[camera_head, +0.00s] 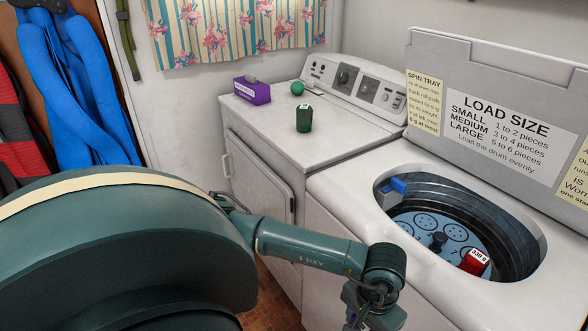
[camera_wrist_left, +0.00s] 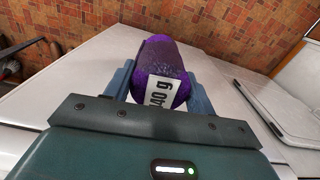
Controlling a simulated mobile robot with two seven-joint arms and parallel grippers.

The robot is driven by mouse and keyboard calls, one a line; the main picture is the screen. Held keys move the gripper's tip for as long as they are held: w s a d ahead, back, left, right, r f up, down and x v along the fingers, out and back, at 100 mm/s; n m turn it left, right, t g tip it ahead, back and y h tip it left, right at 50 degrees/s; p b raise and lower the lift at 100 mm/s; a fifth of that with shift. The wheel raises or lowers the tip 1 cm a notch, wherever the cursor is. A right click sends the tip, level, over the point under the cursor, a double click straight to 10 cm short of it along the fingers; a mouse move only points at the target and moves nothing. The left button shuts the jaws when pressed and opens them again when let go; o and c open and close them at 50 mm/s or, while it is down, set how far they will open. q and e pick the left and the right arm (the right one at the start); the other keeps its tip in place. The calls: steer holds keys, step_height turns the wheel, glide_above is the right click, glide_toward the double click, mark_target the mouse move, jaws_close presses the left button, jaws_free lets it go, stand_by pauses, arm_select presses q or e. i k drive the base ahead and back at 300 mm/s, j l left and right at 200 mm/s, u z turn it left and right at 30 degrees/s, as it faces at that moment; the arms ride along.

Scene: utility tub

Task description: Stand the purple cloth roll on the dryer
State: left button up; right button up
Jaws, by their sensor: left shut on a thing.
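The dryer (camera_head: 262,133) is the white machine at centre, with a flat top and a rear control panel. My right gripper is in neither view.
On the dryer top stand a purple tissue box (camera_head: 252,90), a green ball (camera_head: 297,88) and a dark green roll (camera_head: 304,119). Its front part is clear. The washer (camera_head: 345,205) has its lid up; a red labelled roll (camera_head: 474,263) and a blue item (camera_head: 392,187) are in its tub.

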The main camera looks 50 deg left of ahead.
mark_target(284, 116)
steer(key=j+z, duration=0.1)
steer(key=j, duration=1.05)
steer(key=k+j+z, duration=0.15)
steer(key=j, duration=1)
steer(key=k+j+z, duration=0.15)
steer(key=j, duration=0.45)
steer(key=j+z, duration=0.1)
steer(key=j, duration=0.45)
